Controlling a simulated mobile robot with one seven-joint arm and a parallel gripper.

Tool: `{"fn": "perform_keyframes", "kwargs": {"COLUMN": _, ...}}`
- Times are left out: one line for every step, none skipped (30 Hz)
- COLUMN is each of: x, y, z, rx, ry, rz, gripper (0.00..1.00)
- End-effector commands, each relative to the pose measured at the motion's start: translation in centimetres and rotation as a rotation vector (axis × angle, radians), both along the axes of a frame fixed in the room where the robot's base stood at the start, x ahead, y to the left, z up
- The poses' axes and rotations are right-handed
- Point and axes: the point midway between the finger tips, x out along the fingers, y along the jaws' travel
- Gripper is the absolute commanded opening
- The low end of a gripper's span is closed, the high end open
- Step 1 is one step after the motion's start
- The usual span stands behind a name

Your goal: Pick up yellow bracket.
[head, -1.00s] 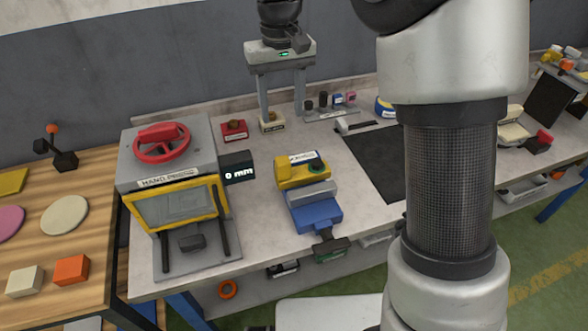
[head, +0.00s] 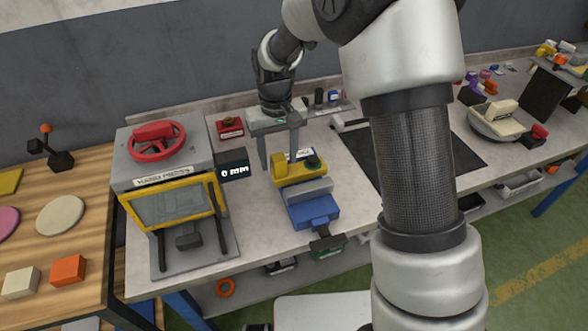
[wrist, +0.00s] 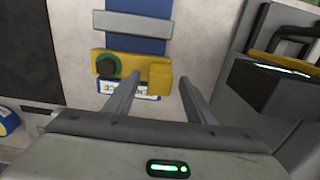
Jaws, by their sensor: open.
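The yellow bracket (head: 296,172) lies across the far end of a blue and grey vise (head: 316,211) on the bench. It has a raised block at its left end and a dark green round piece at its right end in the head view. It also shows in the wrist view (wrist: 133,68), with the green piece at left and the block at right. My gripper (head: 279,160) is open and empty, just behind and above the bracket. In the wrist view my fingertips (wrist: 160,78) point at the bracket's near edge, apart by roughly the block's surroundings; contact cannot be told.
A hand press (head: 165,190) with a red wheel and yellow frame stands left of the vise, with a "0 mm" display (head: 234,171) between them. A red block (head: 230,127) sits behind. A black mat (head: 440,148) lies to the right. A white label is partly hidden behind the bracket.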

Motion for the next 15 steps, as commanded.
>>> {"fn": "perform_keyframes", "kwargs": {"x": -0.01, "y": 0.0, "z": -0.37, "rx": 0.0, "ry": 0.001, "rz": 0.0, "gripper": 0.5}}
{"fn": "perform_keyframes", "kwargs": {"x": -0.01, "y": 0.0, "z": -0.5, "rx": 0.0, "ry": 0.001, "rz": 0.0, "gripper": 0.5}}
{"fn": "perform_keyframes", "kwargs": {"x": -0.01, "y": 0.0, "z": -0.59, "rx": 0.0, "ry": 0.0, "rz": 0.0, "gripper": 0.5}}
{"fn": "perform_keyframes", "kwargs": {"x": 0.0, "y": 0.0, "z": -0.61, "rx": 0.0, "ry": 0.0, "rz": 0.0, "gripper": 0.5}}
{"fn": "perform_keyframes", "kwargs": {"x": 0.01, "y": 0.0, "z": -0.61, "rx": 0.0, "ry": 0.0, "rz": 0.0, "gripper": 0.5}}
{"fn": "perform_keyframes", "kwargs": {"x": 0.01, "y": 0.0, "z": -0.6, "rx": 0.0, "ry": 0.0, "rz": 0.0, "gripper": 0.5}}
{"fn": "perform_keyframes", "kwargs": {"x": 0.01, "y": -0.01, "z": -0.59, "rx": 0.0, "ry": 0.0, "rz": 0.0, "gripper": 0.5}}
{"fn": "perform_keyframes", "kwargs": {"x": 0.01, "y": 0.0, "z": -0.59, "rx": 0.0, "ry": 0.0, "rz": 0.0, "gripper": 0.5}}
{"fn": "perform_keyframes", "kwargs": {"x": 0.02, "y": 0.01, "z": -0.58, "rx": 0.0, "ry": 0.0, "rz": 0.0, "gripper": 0.48}}
{"fn": "perform_keyframes", "kwargs": {"x": 0.01, "y": 0.0, "z": -0.58, "rx": 0.0, "ry": 0.0, "rz": -0.001, "gripper": 0.43}}
{"fn": "perform_keyframes", "kwargs": {"x": 0.01, "y": 0.0, "z": -0.57, "rx": 0.0, "ry": 0.0, "rz": -0.001, "gripper": 0.38}}
{"fn": "perform_keyframes", "kwargs": {"x": 0.02, "y": 0.0, "z": -0.57, "rx": 0.0, "ry": 0.0, "rz": -0.001, "gripper": 0.31}}
{"fn": "perform_keyframes", "kwargs": {"x": 0.02, "y": 0.0, "z": -0.57, "rx": 0.0, "ry": 0.0, "rz": -0.001, "gripper": 0.26}}
{"fn": "perform_keyframes", "kwargs": {"x": 0.02, "y": 0.0, "z": -0.56, "rx": 0.0, "ry": 0.0, "rz": -0.001, "gripper": 0.21}}
{"fn": "perform_keyframes", "kwargs": {"x": 0.02, "y": 0.01, "z": -0.56, "rx": 0.0, "ry": 0.0, "rz": -0.001, "gripper": 0.15}}
